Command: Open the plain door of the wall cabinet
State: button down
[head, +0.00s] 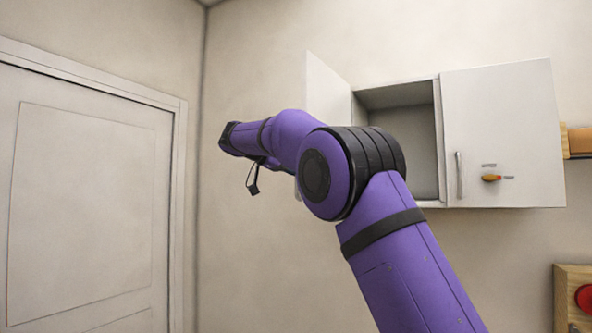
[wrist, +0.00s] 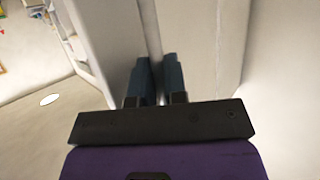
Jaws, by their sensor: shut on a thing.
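The white wall cabinet (head: 440,80) hangs at the upper right in the head view. Its left, plain door (head: 325,90) stands swung well out, and the grey inside of the cabinet (head: 410,120) shows. In the wrist view, my gripper (wrist: 159,82) has its two blue-grey fingers on either side of a narrow pale upright part, which I take for the plain door's handle (wrist: 152,42). In the head view my purple arm covers the lower part of this door and hides the fingers and handle.
The cabinet's right door (head: 500,120) is shut, with an upright handle (head: 459,175) and an orange-and-dark mark (head: 491,178). A white room door (head: 90,200) is at the left. A wooden box with a red round part (head: 585,297) sits lower right.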

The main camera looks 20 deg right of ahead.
jog(key=c, duration=1.5)
grip_release()
jog(key=v, duration=1)
jog(key=shift+a+r, duration=0.1)
jog(key=shift+a, duration=0.25)
